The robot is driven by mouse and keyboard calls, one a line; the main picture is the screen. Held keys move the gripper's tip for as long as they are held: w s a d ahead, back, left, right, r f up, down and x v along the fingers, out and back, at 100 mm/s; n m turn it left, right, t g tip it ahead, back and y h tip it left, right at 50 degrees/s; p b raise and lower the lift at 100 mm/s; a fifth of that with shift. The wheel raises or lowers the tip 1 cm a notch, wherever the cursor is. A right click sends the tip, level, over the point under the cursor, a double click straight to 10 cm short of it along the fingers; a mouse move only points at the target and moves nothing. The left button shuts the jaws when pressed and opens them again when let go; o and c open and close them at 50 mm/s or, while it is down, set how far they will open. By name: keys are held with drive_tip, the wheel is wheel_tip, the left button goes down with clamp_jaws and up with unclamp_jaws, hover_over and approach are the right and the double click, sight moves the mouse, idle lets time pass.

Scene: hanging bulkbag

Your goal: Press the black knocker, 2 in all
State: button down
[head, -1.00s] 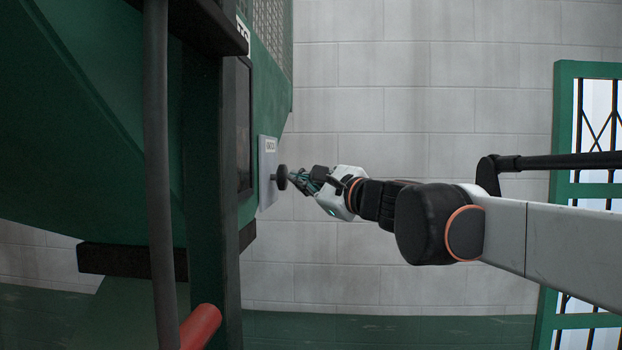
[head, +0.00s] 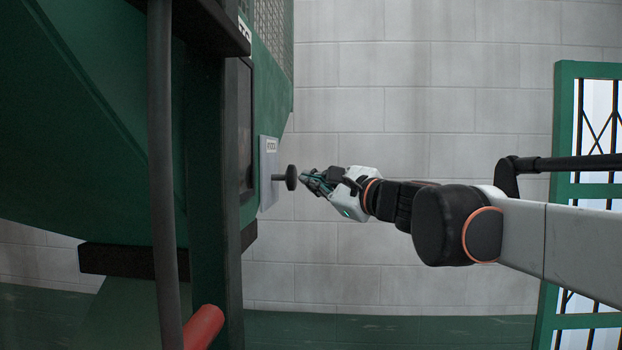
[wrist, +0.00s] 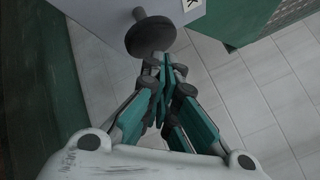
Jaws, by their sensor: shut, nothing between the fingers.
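The black knocker (head: 291,178) is a round black disc on a short stem, standing out from a light grey plate (head: 268,175) on the side of the green machine. It also shows in the wrist view (wrist: 150,34) at the top middle. My gripper (head: 303,178) is shut and empty. Its fingertips point at the knocker's face from the right, with a small gap showing in the head view. In the wrist view the fingertips (wrist: 157,60) lie just below the disc, and I cannot tell there whether they touch it.
The green machine (head: 80,130) fills the left, with a dark upright post (head: 212,200) and a red cylinder (head: 203,325) in front. A pale block wall (head: 400,120) stands behind. A green-framed gate (head: 565,150) is at the right. Space around my gripper is clear.

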drive_tip(key=shift+d, duration=0.35)
drive_tip(key=d, duration=0.5)
drive_tip(key=shift+s, duration=0.1)
idle(0.3)
drive_tip(key=shift+f, duration=0.1)
idle(0.5)
